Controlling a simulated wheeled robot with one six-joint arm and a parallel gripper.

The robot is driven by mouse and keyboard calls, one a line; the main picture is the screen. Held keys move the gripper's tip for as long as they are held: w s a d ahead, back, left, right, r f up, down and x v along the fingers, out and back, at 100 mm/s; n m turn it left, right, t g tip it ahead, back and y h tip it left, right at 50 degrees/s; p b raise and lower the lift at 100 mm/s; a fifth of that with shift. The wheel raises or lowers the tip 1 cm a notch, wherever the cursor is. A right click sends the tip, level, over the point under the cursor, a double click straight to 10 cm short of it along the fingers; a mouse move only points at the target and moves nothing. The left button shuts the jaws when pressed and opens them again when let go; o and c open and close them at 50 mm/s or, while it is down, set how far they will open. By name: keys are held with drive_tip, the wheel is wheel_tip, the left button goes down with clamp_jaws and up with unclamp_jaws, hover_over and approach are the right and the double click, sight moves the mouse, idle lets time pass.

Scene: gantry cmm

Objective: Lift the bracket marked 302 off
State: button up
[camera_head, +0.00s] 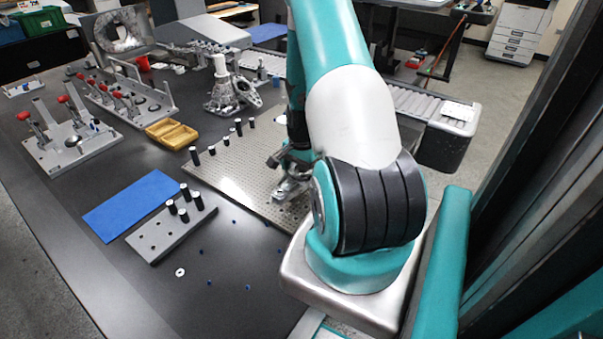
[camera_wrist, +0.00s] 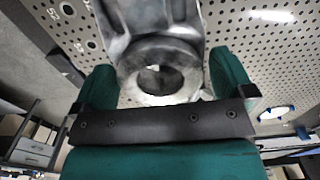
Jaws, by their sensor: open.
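A grey cast-metal bracket (camera_wrist: 150,18) with a round bore shows in the wrist view, over a perforated plate (camera_wrist: 268,50). My gripper (camera_wrist: 162,65) is open, with one teal finger on each side of the bracket's bored end. I cannot tell whether either finger touches it. No 302 marking is readable.
Black pins (camera_head: 239,127) stand on the plate. To the left are a blue mat (camera_head: 130,204), a grey block with pins (camera_head: 160,236), a yellow tray (camera_head: 172,133) and red-handled clamp fixtures (camera_head: 68,145). Other metal castings (camera_head: 222,95) stand behind. Small blue pieces lie on the front table.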

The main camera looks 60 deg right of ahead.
drive_tip(key=shift+f, duration=0.1)
drive_tip(key=shift+c, duration=0.5)
drive_tip(key=c, duration=1.1)
